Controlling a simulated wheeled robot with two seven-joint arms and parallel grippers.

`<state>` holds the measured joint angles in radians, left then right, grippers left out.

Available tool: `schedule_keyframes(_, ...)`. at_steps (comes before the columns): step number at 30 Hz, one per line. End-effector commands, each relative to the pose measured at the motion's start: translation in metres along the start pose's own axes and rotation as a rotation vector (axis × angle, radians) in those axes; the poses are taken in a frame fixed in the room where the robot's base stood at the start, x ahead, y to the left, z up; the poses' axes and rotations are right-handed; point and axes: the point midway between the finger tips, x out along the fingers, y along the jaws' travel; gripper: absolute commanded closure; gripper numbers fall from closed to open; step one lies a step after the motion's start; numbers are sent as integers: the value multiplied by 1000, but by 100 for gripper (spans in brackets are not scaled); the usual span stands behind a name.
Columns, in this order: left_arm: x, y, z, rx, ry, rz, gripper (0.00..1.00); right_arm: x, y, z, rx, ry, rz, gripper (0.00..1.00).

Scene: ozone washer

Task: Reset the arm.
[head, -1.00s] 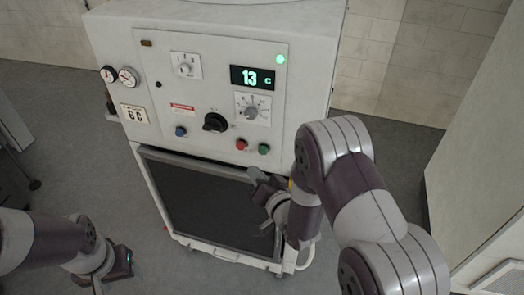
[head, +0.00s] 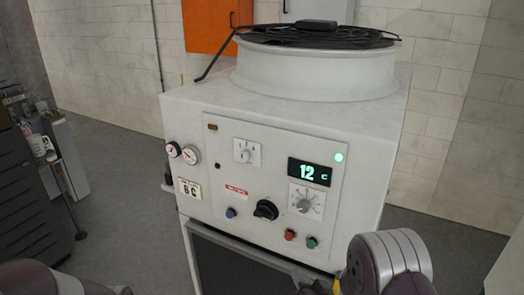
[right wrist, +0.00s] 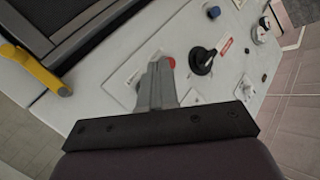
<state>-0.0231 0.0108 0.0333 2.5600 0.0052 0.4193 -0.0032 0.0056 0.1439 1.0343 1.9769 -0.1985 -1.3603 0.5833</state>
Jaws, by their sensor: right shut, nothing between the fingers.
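My right gripper (head: 312,286) is only partly in the head view, at the bottom edge in front of the machine's lower front. In the right wrist view its grey fingers (right wrist: 157,82) are together and empty, in front of the control panel by the red button (right wrist: 171,62). I cannot tell whether they touch the panel. My right forearm (head: 390,265) rises at the lower right. Part of my left arm (head: 35,277) shows at the lower left; its jaws are out of the frame.
The white ozone washer (head: 290,95) fills the middle, with a black knob (head: 265,210), gauges (head: 190,154) and a display (head: 309,172) reading 12. A grey cabinet (head: 25,190) stands left and an orange box (head: 217,28) hangs behind. Floor is open between cabinet and washer.

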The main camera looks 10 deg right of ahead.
Motion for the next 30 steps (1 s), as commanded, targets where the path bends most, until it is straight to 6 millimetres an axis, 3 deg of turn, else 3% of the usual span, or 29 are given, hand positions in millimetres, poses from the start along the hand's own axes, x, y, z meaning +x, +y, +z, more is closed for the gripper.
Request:
schedule_keyframes(3,0,0,0,0,0,0,42,-17,38,49,-124,-287,194,100)
schedule_keyframes(6,0,0,0,0,0,0,42,-56,59,71,-255,-621,362,100)
schedule_keyframes(9,0,0,0,0,0,0,42,-112,58,69,-333,-935,462,100)
schedule_keyframes(12,0,0,0,0,0,0,42,-166,38,54,-361,-1169,495,100)
schedule_keyframes(14,0,0,0,0,0,0,42,-186,25,42,-360,-1235,495,100)
schedule_keyframes(16,0,0,0,0,0,0,42,-191,14,29,-357,-1222,490,100)
schedule_keyframes(19,0,0,0,0,0,0,42,-182,5,14,-370,-1157,474,100)
schedule_keyframes(30,0,0,0,0,0,0,42,-179,4,11,-372,-1146,472,100)
